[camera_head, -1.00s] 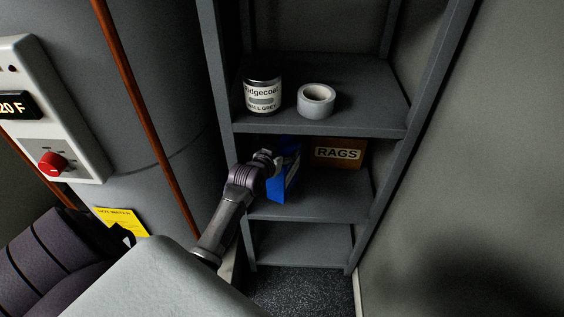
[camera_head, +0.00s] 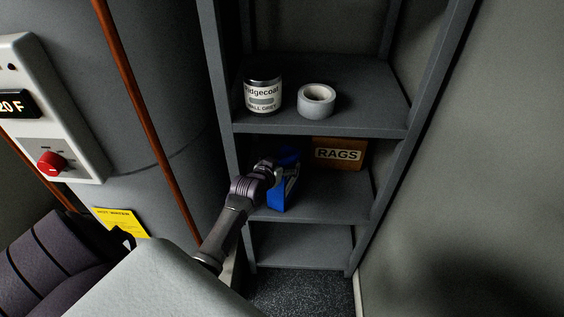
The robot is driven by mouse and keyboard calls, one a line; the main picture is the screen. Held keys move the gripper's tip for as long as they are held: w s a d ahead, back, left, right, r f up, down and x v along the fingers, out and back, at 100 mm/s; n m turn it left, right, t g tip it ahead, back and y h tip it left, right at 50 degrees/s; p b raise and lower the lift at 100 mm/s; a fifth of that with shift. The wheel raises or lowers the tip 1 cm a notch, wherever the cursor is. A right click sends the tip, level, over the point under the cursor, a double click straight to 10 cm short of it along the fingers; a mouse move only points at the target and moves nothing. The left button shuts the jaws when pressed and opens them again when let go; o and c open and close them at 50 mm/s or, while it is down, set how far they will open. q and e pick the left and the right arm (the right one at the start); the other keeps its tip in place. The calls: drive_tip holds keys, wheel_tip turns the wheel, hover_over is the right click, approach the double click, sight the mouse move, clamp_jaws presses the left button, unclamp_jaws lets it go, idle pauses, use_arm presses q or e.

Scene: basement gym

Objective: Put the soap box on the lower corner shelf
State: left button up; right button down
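The blue soap box (camera_head: 277,197) is at the left part of the shelf below the top one in view, in front of the rags box. My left gripper (camera_head: 287,176) is at the soap box, with its fingers around the box's upper part, and appears shut on it. The gripper and wrist hide part of the box. The box's bottom is close to the shelf board (camera_head: 325,204); I cannot tell if it touches. My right gripper is not in view.
A brown rags box (camera_head: 338,154) stands at the back of the same shelf. A paint can (camera_head: 262,95) and a tape roll (camera_head: 316,100) stand on the shelf above. The bottom shelf (camera_head: 300,246) is empty. Corner posts flank the shelves.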

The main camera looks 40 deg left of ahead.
use_arm(q)
drive_tip(key=shift+r, duration=0.1)
drive_tip(key=shift+s+r, duration=0.1)
drive_tip(key=shift+s, duration=0.1)
drive_tip(key=p+v, duration=0.2)
drive_tip(key=v, duration=1)
drive_tip(key=s+d+f+g+h, duration=0.1)
drive_tip(key=s+d+f+g, duration=0.2)
drive_tip(key=f, duration=0.7)
drive_tip(key=s+d+f+m+g, duration=0.1)
drive_tip(key=s+d+f, duration=0.1)
drive_tip(key=s+f, duration=0.6)
drive_tip(key=s+d+f+g+h, duration=0.1)
drive_tip(key=s+d+f+g, duration=0.15)
drive_tip(key=f, duration=1.05)
drive_tip(key=s+d+f+m+g, duration=0.1)
drive_tip(key=s+d+f+g, duration=0.1)
drive_tip(key=s+f, duration=0.5)
drive_tip(key=s+d+f+m+g, duration=0.2)
drive_tip(key=s+f, duration=0.5)
drive_tip(key=s, duration=1.2)
drive_tip(key=shift+s+d+f+g, duration=0.15)
drive_tip(key=shift+s+d+g, duration=0.25)
drive_tip(key=shift+d+g, duration=0.4)
